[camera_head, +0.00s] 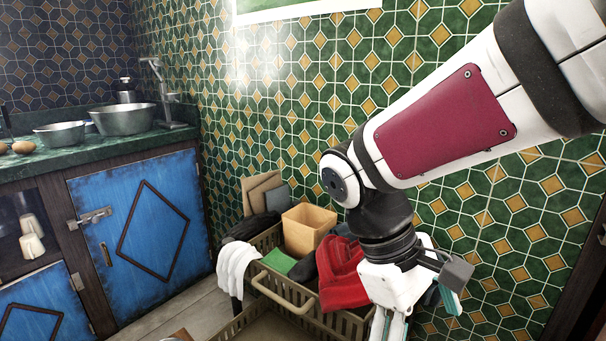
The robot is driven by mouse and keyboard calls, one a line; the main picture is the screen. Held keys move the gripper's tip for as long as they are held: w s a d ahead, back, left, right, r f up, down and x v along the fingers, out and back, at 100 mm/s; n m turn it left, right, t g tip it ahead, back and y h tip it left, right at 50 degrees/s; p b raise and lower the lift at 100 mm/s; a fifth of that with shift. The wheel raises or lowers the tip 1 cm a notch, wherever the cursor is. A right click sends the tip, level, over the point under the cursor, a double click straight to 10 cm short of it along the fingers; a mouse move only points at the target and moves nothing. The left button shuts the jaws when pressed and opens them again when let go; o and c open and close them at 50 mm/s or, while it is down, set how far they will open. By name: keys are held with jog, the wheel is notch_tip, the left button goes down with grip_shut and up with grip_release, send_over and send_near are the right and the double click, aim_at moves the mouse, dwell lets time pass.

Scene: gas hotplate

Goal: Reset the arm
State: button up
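My gripper (393,325) hangs at the lower right, pointing down, at the end of my white arm with a dark red panel. Its upper white body shows, but the fingertips are cut off by the bottom edge, so I cannot tell if it is open or shut. It is in front of the right end of a slatted basket (318,322). Nothing held by it is visible.
The basket holds red cloth (341,273), a tan box (308,228), a green item (279,260) and dark items; white cloth (236,268) hangs over its left edge. A counter (60,158) with metal bowls (124,119) and a blue cabinet (140,235) stand left. A tiled wall (270,110) is behind.

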jog(key=s+d+r+m+t+y, duration=0.25)
jog(key=s+m+y, duration=0.4)
jog(key=s, duration=0.95)
notch_tip(320, 180, up, 35)
jog(key=d+m+t+h+p, duration=0.1)
jog(key=t+p, duration=0.3)
jog(key=p, duration=3)
jog(key=shift+w+h, duration=0.35)
